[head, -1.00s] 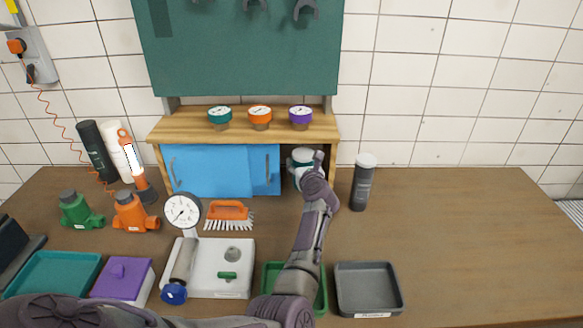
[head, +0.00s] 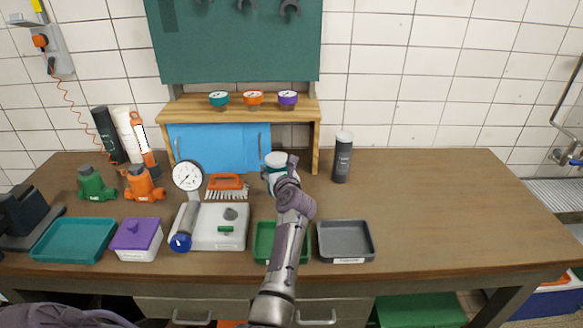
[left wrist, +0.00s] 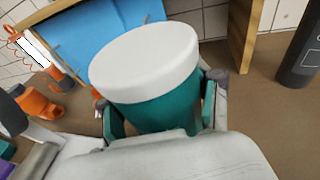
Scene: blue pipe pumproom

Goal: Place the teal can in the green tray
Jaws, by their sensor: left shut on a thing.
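The teal can (left wrist: 165,115) with a white lid is between the fingers of my left gripper (left wrist: 162,103), filling the left wrist view. In the head view the can (head: 275,161) shows mostly its white lid, in front of the open right part of the cabinet. My left gripper (head: 281,174) is shut on it, and the can looks roughly upright. The green tray (head: 263,242) lies at the front of the bench, below the can in the picture; my forearm hides part of it. My right gripper is not in view.
A grey tray (head: 346,240) is right of the green tray. A white scale-like block (head: 220,235) with a gauge (head: 187,176) is to its left. An orange brush (head: 227,186) and a dark bottle (head: 342,158) stand near the cabinet (head: 316,145). The right bench is clear.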

